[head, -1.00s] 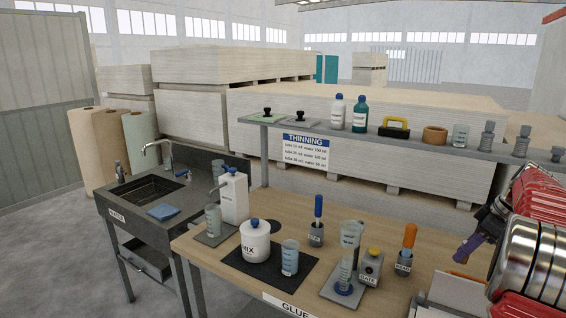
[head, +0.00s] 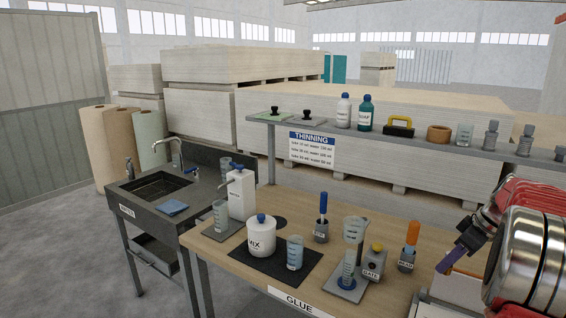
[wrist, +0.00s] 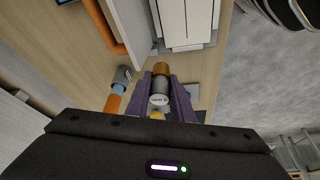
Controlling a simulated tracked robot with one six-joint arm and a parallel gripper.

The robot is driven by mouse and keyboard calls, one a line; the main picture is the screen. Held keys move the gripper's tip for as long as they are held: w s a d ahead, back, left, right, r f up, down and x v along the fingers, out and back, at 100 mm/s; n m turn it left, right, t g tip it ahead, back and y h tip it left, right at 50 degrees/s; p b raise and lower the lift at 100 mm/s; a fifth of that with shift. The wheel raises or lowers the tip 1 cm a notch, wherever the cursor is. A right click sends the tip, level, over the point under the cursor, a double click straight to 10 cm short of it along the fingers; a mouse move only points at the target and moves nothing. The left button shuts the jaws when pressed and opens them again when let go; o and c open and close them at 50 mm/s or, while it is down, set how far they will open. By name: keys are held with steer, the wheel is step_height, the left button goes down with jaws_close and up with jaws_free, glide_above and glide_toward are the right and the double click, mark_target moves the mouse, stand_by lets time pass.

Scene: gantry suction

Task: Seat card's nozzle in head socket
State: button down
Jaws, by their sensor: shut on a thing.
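My gripper (wrist: 160,98) shows in the wrist view with two purple fingers shut on a grey cylindrical nozzle (wrist: 160,86). The nozzle has a brass-coloured end and a pale face with small, unreadable lettering. In the head view my gripper (head: 447,262) is at the right, above the right end of the wooden table; the nozzle cannot be made out there. More grey nozzle-like parts (head: 491,136) stand on the shelf's right part. I cannot identify the head socket or the card in these frames.
The wooden table (head: 225,262) carries a MIX pot (head: 262,240), beakers, a GATE block (head: 374,264) and a cup with an orange handle (head: 407,258), left of my gripper. A shelf (head: 300,126) runs behind. A sink (head: 160,187) stands left.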

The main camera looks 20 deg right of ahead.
steer(key=w+a+f+m, duration=0.1)
steer(key=w+a+f, duration=0.2)
steer(key=a, duration=1.2)
steer(key=w+a+f+m+h, duration=0.1)
steer(key=w+a+f, duration=0.3)
steer(key=a, duration=1)
steer(key=w+a+f+m, duration=0.2)
steer(key=w+a+f, duration=0.2)
steer(key=a, duration=1.1)
step_height(320, 180, down, 3)
steer(key=shift+w+a+r+h, duration=0.2)
steer(key=shift+a+h, duration=0.1)
steer(key=shift+h, duration=0.1)
steer(key=s+f, duration=0.3)
steer(key=f, duration=1.1)
steer(key=shift+s, duration=0.35)
steer(key=shift+r, duration=0.1)
